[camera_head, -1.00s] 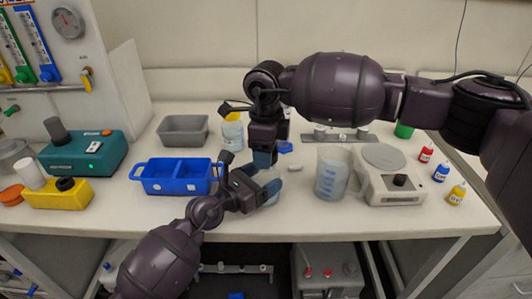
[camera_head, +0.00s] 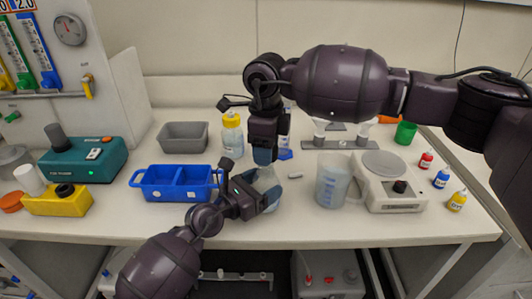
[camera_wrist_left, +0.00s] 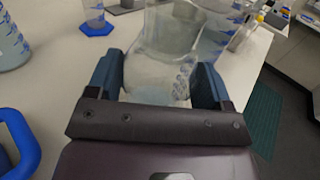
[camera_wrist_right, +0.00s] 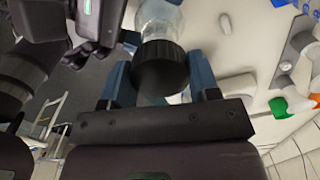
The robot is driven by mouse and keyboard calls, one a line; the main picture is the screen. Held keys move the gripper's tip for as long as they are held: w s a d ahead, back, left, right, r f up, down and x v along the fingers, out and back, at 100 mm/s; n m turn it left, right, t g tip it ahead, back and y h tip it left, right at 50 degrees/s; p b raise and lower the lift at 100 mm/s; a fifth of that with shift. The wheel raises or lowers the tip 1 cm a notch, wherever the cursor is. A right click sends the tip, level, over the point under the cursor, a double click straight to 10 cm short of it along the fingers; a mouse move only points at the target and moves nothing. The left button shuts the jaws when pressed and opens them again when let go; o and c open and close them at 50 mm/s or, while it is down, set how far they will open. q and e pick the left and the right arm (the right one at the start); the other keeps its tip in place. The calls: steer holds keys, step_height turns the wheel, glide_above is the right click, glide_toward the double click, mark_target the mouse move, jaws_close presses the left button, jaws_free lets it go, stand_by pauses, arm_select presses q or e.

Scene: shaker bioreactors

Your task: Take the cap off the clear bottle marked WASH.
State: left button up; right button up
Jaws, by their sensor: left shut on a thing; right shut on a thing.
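The clear bottle (camera_head: 268,178) stands near the front of the bench, partly hidden by my grippers; it also shows in the left wrist view (camera_wrist_left: 165,50). It carries blue marking that I cannot read. My left gripper (camera_head: 270,197) is shut on the bottle's body, one finger on each side. The black ribbed cap (camera_wrist_right: 160,68) sits at the bottle's top in the right wrist view, with the clear bottle (camera_wrist_right: 158,22) beyond it. My right gripper (camera_wrist_right: 160,80) is shut on the cap from above. In the head view the cap is hidden between its fingers.
A blue divided tray (camera_head: 178,196) stands to the left, with a grey bin (camera_head: 183,137) and a yellow-capped bottle (camera_head: 231,133) behind. A beaker (camera_head: 332,183) and a scale (camera_head: 392,188) stand to the right. The bench's front edge is close to my left gripper.

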step_height(320, 180, up, 2)
steer(key=shift+r, duration=0.15)
arm_select(q)
steer(key=o, duration=1.7)
